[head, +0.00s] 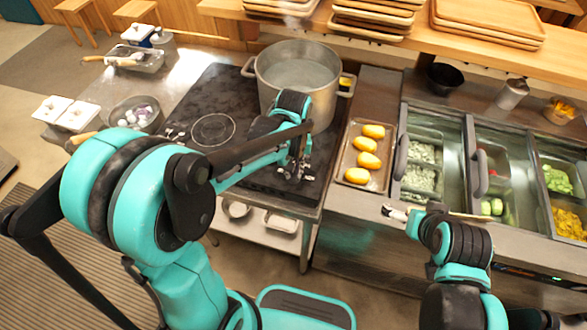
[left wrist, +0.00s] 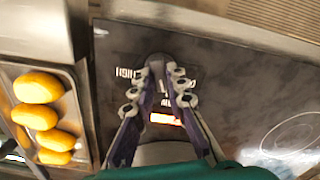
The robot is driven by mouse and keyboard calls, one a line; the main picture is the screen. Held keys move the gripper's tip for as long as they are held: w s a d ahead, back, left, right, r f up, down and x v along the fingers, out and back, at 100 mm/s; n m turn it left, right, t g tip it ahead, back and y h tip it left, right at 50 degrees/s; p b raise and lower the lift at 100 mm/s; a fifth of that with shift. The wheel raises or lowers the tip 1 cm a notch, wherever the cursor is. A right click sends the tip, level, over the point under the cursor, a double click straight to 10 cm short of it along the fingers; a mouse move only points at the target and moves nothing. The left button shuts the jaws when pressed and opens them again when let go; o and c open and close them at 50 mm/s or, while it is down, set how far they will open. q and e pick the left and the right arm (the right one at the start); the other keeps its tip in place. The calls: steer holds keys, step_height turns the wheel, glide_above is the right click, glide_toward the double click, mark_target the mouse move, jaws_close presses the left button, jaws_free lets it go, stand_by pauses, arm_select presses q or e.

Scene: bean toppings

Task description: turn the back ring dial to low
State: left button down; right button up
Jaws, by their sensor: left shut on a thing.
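The black cooktop (head: 215,90) carries a large steel pot (head: 297,72) at its back and shows a bare ring (head: 213,130) to the left. My left gripper (head: 295,172) is low over the cooktop's right front part. In the left wrist view, its two fingers (left wrist: 158,82) are closed around a dark dial (left wrist: 157,62), which they partly hide. White lettering (left wrist: 125,72) and a lit orange-red display (left wrist: 165,118) lie beside the dial. I cannot read the dial's setting. My right gripper (head: 393,212) is in front of the counter, away from the dial; its jaw opening is unclear.
A tray (head: 350,178) of several yellow buns stands just right of the cooktop. Topping bins (head: 421,165) fill the counter further right. Wooden trays (head: 372,22) are stacked on the back shelf. A bowl (head: 135,112) is on the left counter.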

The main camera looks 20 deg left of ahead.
arm_select(q)
steer(key=c, duration=1.5)
jaws_free()
steer(key=shift+c, duration=0.2)
step_height(320, 180, up, 12)
steer(key=s+a+f+m+t, duration=0.1)
steer(key=s+a+m+t, duration=0.1)
steer(key=s, duration=0.3)
steer(key=s+a+f+m+t, duration=0.2)
steer(key=s+t, duration=0.3)
steer(key=shift+s+a+f+b, duration=0.15)
steer(key=shift+a+f+b, duration=0.1)
steer(key=shift+f+b, duration=0.05)
